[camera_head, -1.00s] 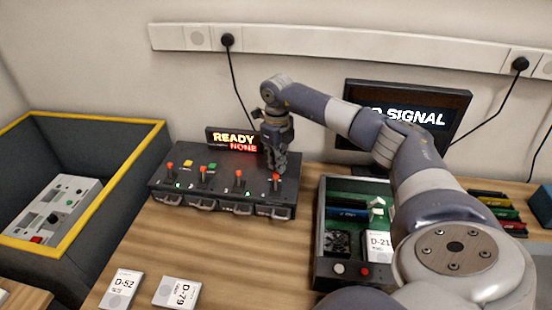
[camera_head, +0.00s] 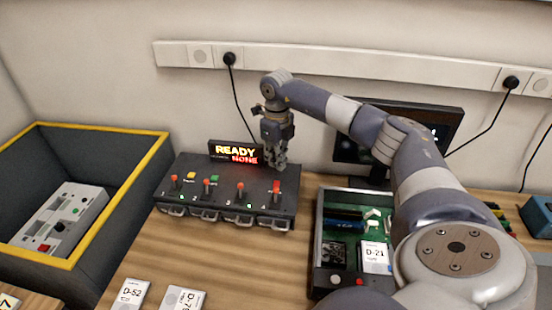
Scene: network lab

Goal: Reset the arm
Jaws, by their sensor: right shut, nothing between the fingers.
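My right arm comes in from the lower right and arches over the table. My right gripper (camera_head: 274,165) points down above the back right part of a dark control box (camera_head: 230,195). It is shut and empty, close to the box's top near the rightmost red-tipped lever (camera_head: 277,187); I cannot tell whether it touches. The box has several red-tipped levers, numbered slots with handles along the front, and yellow and green buttons. A display (camera_head: 235,152) behind it reads "READY" and "NONE". My left gripper is not in view.
A green-lined open case (camera_head: 322,248) with a card D-21 (camera_head: 375,257) stands right of the box. Cards D-52 (camera_head: 130,294) and D-79 (camera_head: 183,299) lie in front. A yellow-rimmed bin (camera_head: 150,165) holds a grey device (camera_head: 65,222). A monitor (camera_head: 440,125) stands behind my arm.

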